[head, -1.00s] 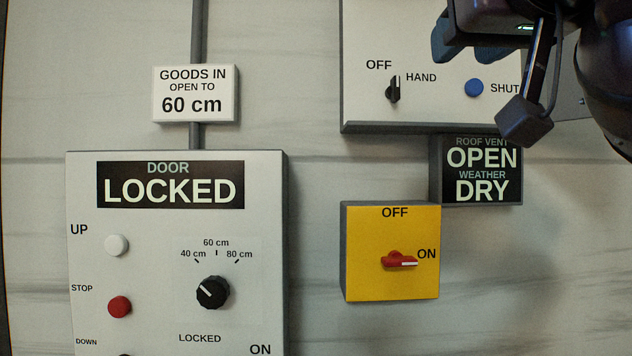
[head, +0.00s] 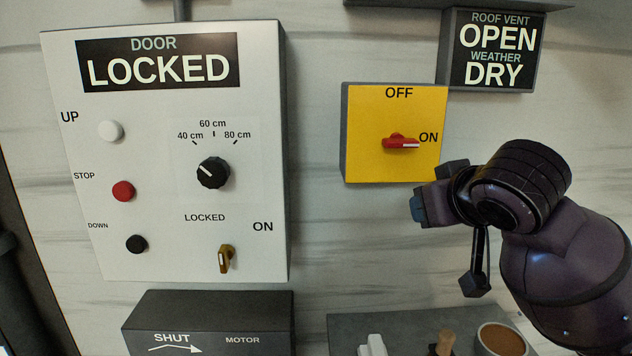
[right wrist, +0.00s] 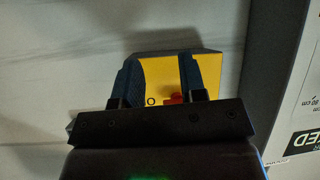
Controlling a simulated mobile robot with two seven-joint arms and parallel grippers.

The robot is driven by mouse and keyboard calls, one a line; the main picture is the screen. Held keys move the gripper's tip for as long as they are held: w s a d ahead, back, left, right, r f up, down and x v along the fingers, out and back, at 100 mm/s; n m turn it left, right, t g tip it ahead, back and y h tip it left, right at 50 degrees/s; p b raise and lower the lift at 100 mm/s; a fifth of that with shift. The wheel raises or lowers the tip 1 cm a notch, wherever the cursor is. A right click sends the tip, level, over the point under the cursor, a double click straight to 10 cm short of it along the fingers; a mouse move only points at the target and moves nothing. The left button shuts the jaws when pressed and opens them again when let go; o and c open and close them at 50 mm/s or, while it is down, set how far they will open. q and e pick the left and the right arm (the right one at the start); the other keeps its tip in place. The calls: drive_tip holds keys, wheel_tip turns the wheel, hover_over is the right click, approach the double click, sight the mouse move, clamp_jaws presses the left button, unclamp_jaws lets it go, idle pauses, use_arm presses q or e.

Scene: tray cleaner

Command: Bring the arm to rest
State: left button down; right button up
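My right arm comes in from the right in the head view, with its gripper (head: 433,190) in front of the wall, just below the lower right corner of the yellow switch box (head: 372,155). In the right wrist view the two fingers of this gripper (right wrist: 165,72) stand apart with nothing held between them. The yellow box (right wrist: 160,85) shows behind and between them, with part of its red knob (right wrist: 174,98). I cannot tell the exact gap to the wall. My left gripper is not in view.
A white door panel (head: 268,190) with buttons, a dial and a key switch is at left. A black weather sign (head: 495,50) is at upper right. A dark motor box (head: 210,312) and a grey shelf (head: 345,325) with small items are below.

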drive_tip(key=s+d+f+g, duration=0.1)
drive_tip(key=s+d+f, duration=0.15)
drive_tip(key=f, duration=0.55)
drive_tip(key=s+d+f+m+g, duration=0.1)
drive_tip(key=s+f, duration=0.2)
drive_tip(key=f, duration=0.5)
drive_tip(key=s+d+f+g, duration=0.2)
drive_tip(key=s+f, duration=0.1)
drive_tip(key=f, duration=0.5)
drive_tip(key=s+d+f+m+g+h, duration=0.1)
drive_tip(key=s+d+f+g, duration=0.15)
drive_tip(key=s+f, duration=0.65)
drive_tip(key=s+d+f+m+g+h, duration=0.1)
drive_tip(key=s+d+f+h, duration=0.15)
drive_tip(key=s+f, duration=0.6)
drive_tip(key=w+f+n+t+y, duration=0.1)
drive_tip(key=w+f+t, duration=0.3)
drive_tip(key=f+t, duration=0.3)
drive_tip(key=shift+w+f+y, duration=0.25)
drive_tip(key=shift+w+y, duration=0.1)
drive_tip(key=shift+t, duration=0.25)
